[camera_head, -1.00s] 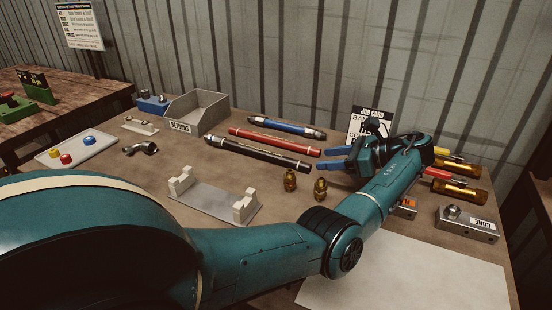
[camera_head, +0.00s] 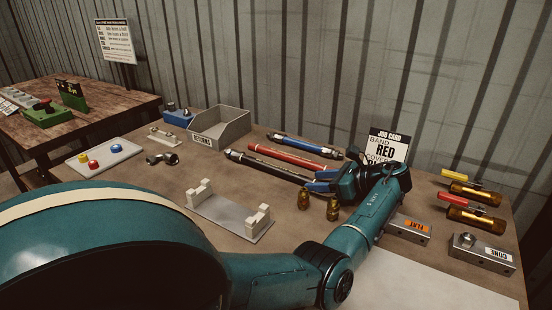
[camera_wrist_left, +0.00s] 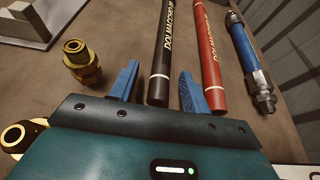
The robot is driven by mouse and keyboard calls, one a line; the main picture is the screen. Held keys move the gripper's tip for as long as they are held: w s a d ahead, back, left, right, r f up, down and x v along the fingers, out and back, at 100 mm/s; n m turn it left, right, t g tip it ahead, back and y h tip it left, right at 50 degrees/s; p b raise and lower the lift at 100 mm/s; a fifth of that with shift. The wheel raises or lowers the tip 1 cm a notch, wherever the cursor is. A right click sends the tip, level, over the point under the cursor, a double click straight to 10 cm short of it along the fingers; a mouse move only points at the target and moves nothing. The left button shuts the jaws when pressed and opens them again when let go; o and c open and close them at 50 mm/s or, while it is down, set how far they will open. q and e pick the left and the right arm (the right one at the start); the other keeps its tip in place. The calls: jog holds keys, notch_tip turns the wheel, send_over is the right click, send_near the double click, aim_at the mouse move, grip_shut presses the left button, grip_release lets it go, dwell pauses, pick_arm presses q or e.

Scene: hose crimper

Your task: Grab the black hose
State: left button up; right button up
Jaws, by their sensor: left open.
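The black hose (camera_head: 270,165) lies on the table, in front of the red hose (camera_head: 290,154) and the blue hose (camera_head: 308,146). My left gripper (camera_head: 322,181) is at the black hose's right end in the head view. In the left wrist view the gripper (camera_wrist_left: 157,88) is open. Its blue fingers stand on either side of the black hose's near end (camera_wrist_left: 160,65), with gaps visible. The right finger lies between the black hose and the red hose (camera_wrist_left: 207,60). Whether the fingers are down at hose height I cannot tell. My right gripper is not in view.
Brass fittings (camera_head: 304,200) stand close in front of the gripper. A grey cradle (camera_head: 230,212) and a RETURNS bin (camera_head: 219,127) are to the left. A job card (camera_head: 388,146) stands behind the arm. FLAT (camera_head: 411,229) and CONE (camera_head: 483,252) blocks are at right.

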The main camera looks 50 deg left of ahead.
aim_at(311, 180)
pick_arm(q)
jog(key=x, duration=0.3)
jog(key=shift+w+a, duration=0.1)
jog(key=shift+a, duration=0.15)
jog(key=shift+r, duration=0.1)
grip_shut()
